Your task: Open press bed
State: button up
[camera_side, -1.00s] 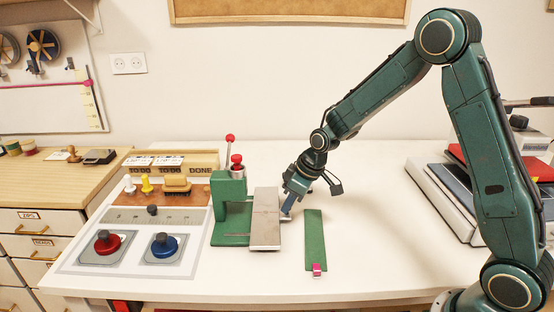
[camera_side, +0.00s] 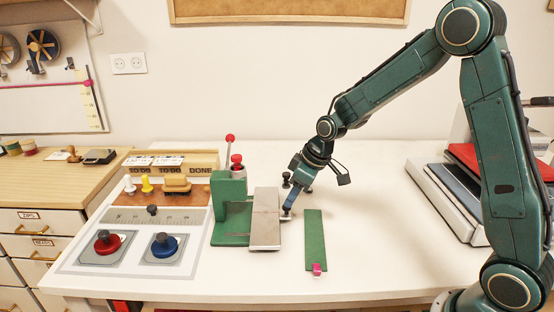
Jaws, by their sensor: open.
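The green press (camera_side: 228,200) stands on the white table, with a red-knobbed lever (camera_side: 230,145) upright at its back. Its bed, a flat grey plate (camera_side: 266,220), lies on the right side of the press. My gripper (camera_side: 287,212) is at the right edge of the plate, pointing down and left. It is open; nothing shows between its fingers. I cannot tell whether a fingertip touches the plate.
A green strip with a pink end (camera_side: 315,240) lies to the right of the press. Left of it is a board with red (camera_side: 107,242) and blue (camera_side: 164,245) knobs. A stacked machine (camera_side: 450,190) stands at the right.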

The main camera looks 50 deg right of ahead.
jog(key=v, duration=1)
jog(key=shift+r, duration=0.2)
jog(key=shift+s+r, duration=0.1)
jog(key=shift+s, duration=0.15)
jog(key=s+a+r+m+h, duration=0.1)
jog(key=s+a+r+m, duration=0.1)
jog(key=s, duration=1)
jog(key=s+a+r+m+t, duration=0.1)
jog(key=s+r, duration=0.3)
jog(key=s, duration=0.8)
jog(key=shift+s+a+r+m+t+h, duration=0.15)
jog(key=shift+s+a+m+t+h, duration=0.2)
jog(key=shift+m, duration=0.35)
